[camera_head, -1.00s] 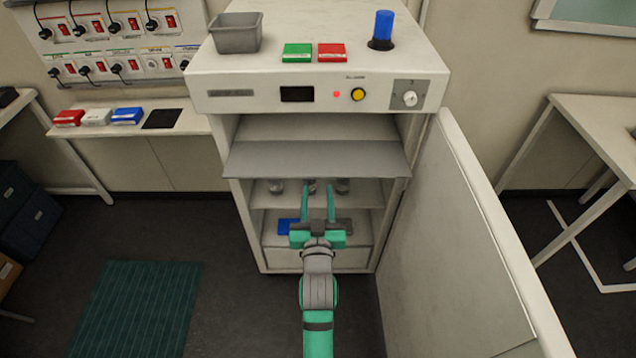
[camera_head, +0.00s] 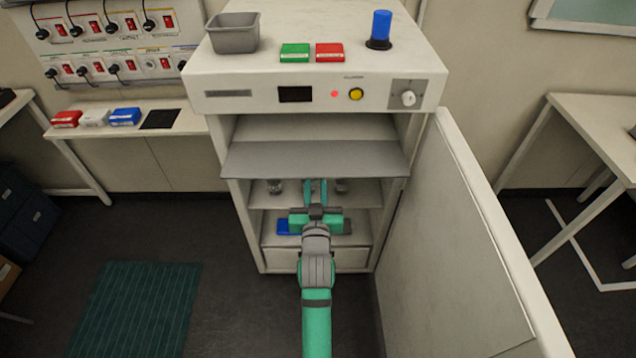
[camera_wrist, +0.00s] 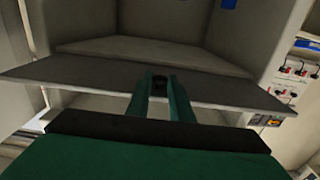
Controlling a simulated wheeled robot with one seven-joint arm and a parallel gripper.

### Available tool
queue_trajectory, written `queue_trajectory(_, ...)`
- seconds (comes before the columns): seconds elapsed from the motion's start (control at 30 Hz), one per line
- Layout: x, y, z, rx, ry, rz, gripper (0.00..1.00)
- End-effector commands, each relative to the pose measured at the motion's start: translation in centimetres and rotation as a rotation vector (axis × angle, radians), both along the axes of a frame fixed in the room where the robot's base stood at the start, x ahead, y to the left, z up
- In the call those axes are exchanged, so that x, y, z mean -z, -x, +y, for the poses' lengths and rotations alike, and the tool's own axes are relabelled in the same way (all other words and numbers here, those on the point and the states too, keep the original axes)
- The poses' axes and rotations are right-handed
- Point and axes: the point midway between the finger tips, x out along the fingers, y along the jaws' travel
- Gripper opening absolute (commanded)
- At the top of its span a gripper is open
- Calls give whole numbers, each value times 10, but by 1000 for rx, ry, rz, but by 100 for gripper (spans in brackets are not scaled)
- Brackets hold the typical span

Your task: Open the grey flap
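The grey flap (camera_head: 315,159) is a flat panel across the front of the white cabinet. It juts out at a tilt below the upper compartment. In the wrist view, the grey flap (camera_wrist: 80,81) is a wide panel running across the picture. My gripper (camera_head: 315,182) is in front of the cabinet, with its green fingers pointing inward below the flap's front edge in the head view. My gripper (camera_wrist: 161,80) shows two fingers with a gap between them. A small dark shape sits between the tips; I cannot tell what it is or whether they touch the flap.
The cabinet door (camera_head: 455,230) stands open on the right. Glass flasks (camera_head: 275,187) stand on the shelf behind my fingers, and a blue object (camera_head: 284,227) lies lower down. A grey bin (camera_head: 233,33) and a blue cylinder (camera_head: 380,28) stand on top.

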Motion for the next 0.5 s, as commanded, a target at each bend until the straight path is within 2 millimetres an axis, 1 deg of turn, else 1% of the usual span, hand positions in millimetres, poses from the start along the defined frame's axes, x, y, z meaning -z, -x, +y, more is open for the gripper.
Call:
queue_trajectory(0.07, -5, 1, 2, -5, -1, -1, 0)
queue_trajectory(0.2, -32, 1, 0, -2, -1, -7, 0)
queue_trajectory(0.3, -47, -1, -1, -1, -2, -8, 0)
queue_trajectory(0.4, -51, -2, -1, 0, -2, -7, 0)
queue_trajectory(0.5, -52, -2, -2, 0, -2, -7, 0)
